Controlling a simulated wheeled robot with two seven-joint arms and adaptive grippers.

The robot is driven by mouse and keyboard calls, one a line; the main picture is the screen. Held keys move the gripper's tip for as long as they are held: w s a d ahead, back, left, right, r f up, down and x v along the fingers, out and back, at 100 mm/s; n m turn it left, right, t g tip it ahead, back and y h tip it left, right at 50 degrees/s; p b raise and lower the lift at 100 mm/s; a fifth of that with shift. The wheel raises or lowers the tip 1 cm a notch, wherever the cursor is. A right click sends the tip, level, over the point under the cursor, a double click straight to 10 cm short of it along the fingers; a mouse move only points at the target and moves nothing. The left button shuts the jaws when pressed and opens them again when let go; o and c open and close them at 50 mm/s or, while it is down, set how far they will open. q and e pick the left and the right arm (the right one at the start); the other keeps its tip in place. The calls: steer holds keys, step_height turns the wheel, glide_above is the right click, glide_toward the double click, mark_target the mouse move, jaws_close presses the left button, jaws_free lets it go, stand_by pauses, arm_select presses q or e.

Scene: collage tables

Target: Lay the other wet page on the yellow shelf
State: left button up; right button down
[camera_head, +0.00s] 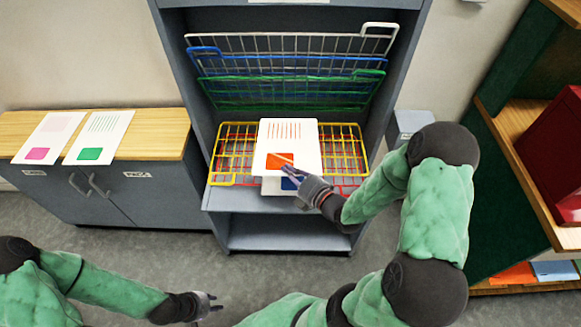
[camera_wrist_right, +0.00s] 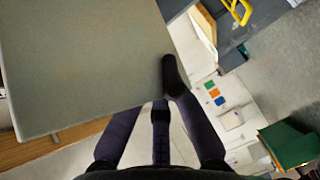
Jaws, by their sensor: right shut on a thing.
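My right gripper (camera_head: 291,171) is shut on the near edge of a white page with an orange square (camera_head: 280,133) and holds it above the yellow shelf (camera_head: 231,153). In the right wrist view the page's plain grey-looking side (camera_wrist_right: 85,60) fills the upper left, with a dark finger against it. A page with a blue square (camera_head: 275,187) shows beneath, mostly hidden; I cannot tell which shelf bears it. A page with a green square (camera_head: 104,128) and one with a pink square (camera_head: 48,135) lie on the left cabinet. My left gripper (camera_head: 216,302) is open and empty, low in front.
The red shelf (camera_head: 354,187) is also down, below the yellow one. The green (camera_head: 240,97), blue (camera_head: 225,65) and white (camera_head: 270,42) shelves are tilted up behind. A wooden-shelved unit (camera_head: 515,120) with a dark red box (camera_head: 566,150) stands at the right.

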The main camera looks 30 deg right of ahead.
steer(key=w+d+f+b, duration=0.4)
steer(key=w+f+b, duration=0.2)
steer(key=f+b, duration=0.3)
step_height(320, 180, down, 2)
steer(key=shift+w+d, duration=0.2)
steer(key=shift+w, duration=0.2)
stand_by(0.4)
steer(key=c, duration=1.3)
jaws_free()
steer(key=shift+c, duration=0.2)
steer(key=o, duration=0.7)
steer(key=shift+o, duration=0.2)
steer(key=shift+f+b, duration=0.15)
steer(key=shift+b, duration=0.25)
steer(key=shift+f+b, duration=1.5)
steer(key=shift+b, duration=0.25)
